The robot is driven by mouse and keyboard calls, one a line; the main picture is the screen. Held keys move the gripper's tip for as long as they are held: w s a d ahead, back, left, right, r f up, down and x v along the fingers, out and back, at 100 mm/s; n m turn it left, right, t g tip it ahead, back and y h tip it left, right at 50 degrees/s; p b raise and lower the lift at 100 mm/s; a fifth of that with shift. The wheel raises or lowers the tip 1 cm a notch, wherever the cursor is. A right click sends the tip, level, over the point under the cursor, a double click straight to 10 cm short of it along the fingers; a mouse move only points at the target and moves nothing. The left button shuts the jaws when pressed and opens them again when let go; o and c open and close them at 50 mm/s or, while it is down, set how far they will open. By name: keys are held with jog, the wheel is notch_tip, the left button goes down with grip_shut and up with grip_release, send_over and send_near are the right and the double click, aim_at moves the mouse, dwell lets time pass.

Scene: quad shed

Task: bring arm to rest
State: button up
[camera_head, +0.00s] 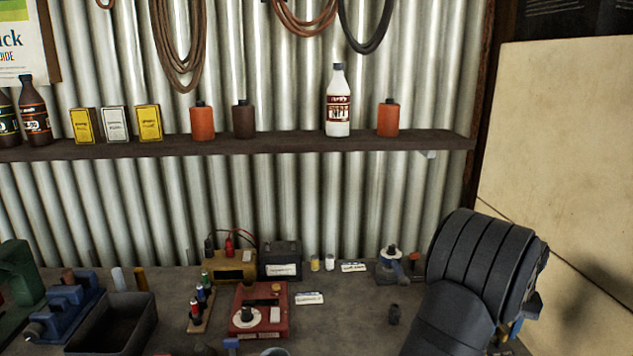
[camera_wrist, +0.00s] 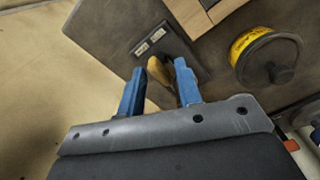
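My arm stands at the right of the head view, its dark ribbed links covering the bench's right end. A bit of blue from my gripper shows there beside the arm, but the fingers are mostly hidden. In the wrist view my gripper (camera_wrist: 159,68) has its two blue fingers apart, with a clear gap between them. A tan, rounded thing (camera_wrist: 158,72) shows in that gap, beyond the fingers; I see no finger closed on it. It lies near a dark plate with two pale labels (camera_wrist: 150,40).
A yellow-and-black round thing (camera_wrist: 265,57) is right of the fingers. A shelf (camera_head: 250,143) with bottles crosses the corrugated wall.

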jog(key=m, duration=1.2)
dwell(0.5)
jog(key=shift+r, duration=0.1)
notch_tip(320, 180, up, 21)
jog(key=s+a+n+t+h, duration=0.15)
jog(key=s+n+t, duration=0.4)
jog(key=n, duration=0.75)
jog(key=shift+g, duration=0.65)
jog(key=s+x, duration=0.1)
jog(key=x, duration=0.6)
jog(key=s+a+f+x, duration=0.1)
jog(key=x, duration=1.3)
jog(key=shift+s+a+f, duration=0.2)
jog(key=shift+s+f, duration=0.1)
jog(key=shift+f, duration=0.15)
